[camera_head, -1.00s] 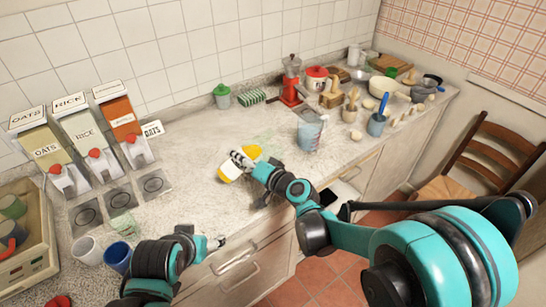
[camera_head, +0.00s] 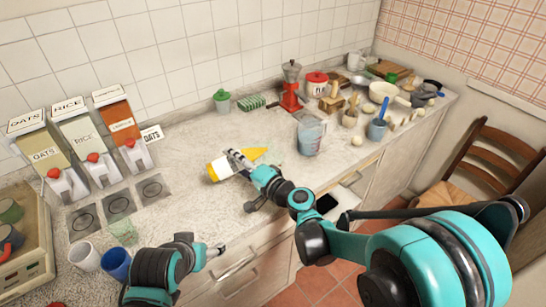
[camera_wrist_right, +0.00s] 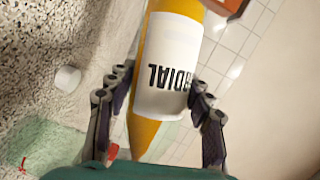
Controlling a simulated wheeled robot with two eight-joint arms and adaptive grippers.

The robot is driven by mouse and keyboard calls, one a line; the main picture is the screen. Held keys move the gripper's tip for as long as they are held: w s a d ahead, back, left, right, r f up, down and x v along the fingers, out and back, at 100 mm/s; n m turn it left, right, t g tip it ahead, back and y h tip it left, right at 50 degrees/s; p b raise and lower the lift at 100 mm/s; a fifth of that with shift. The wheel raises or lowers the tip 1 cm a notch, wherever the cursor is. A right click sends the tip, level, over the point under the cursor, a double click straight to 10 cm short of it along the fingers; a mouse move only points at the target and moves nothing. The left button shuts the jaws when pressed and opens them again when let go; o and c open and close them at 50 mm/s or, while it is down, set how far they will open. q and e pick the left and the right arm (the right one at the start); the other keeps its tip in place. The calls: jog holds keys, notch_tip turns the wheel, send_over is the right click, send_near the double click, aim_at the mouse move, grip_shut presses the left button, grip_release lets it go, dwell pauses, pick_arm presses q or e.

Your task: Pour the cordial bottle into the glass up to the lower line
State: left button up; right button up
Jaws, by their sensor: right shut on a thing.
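The yellow cordial bottle (camera_head: 221,167) with a white label lies tilted close to level above the counter, its narrow end to the right. My right gripper (camera_head: 240,159) is shut on its middle. In the right wrist view the bottle (camera_wrist_right: 172,65) shows between both fingers (camera_wrist_right: 158,100), its tapered neck pointing down. A clear greenish shape, apparently the glass (camera_wrist_right: 45,150), shows at the lower left there with a small red mark. In the head view it is very faint behind the neck. Liquid level and lines cannot be read. My left gripper (camera_head: 214,251) is low near the counter's front edge; its jaws are unclear.
Dispensers (camera_head: 85,150), a white cup (camera_head: 85,254), a blue cup (camera_head: 117,264) and a green tumbler (camera_head: 124,233) stand at left. The middle counter is clear.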

jog(key=shift+a+r+m+y+b, duration=0.1)
jog(key=shift+r+m+y+b, duration=0.15)
jog(key=shift+m+b, duration=0.3)
dwell(2.9)
